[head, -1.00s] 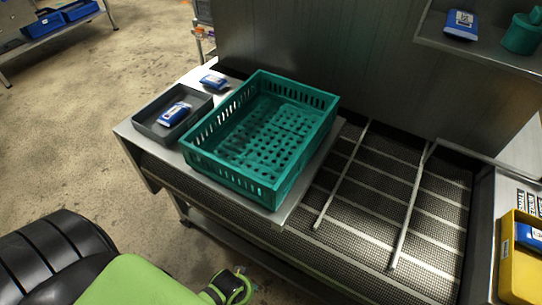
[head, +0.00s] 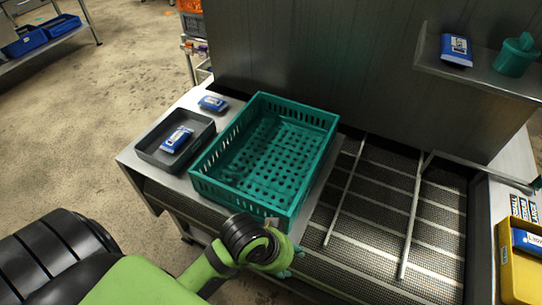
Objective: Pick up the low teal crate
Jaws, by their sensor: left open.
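The low teal crate (head: 262,160) is empty, with slotted walls and a perforated floor. It stands on the steel table in the middle of the head view. My left gripper (head: 291,262) is at the crate's near right corner, in front of and beside its near wall. Its teal fingertips show only in part behind the wrist. It is open, with nothing seen in it. I cannot tell whether it touches the crate. My right gripper is not in view.
A grey tray (head: 150,151) with a blue-and-white packet (head: 177,139) stands left of the crate. Another packet (head: 212,103) lies behind the tray. A mesh conveyor (head: 378,225) with two rails lies to the right. A steel wall rises behind. A yellow bin (head: 508,272) stands at far right.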

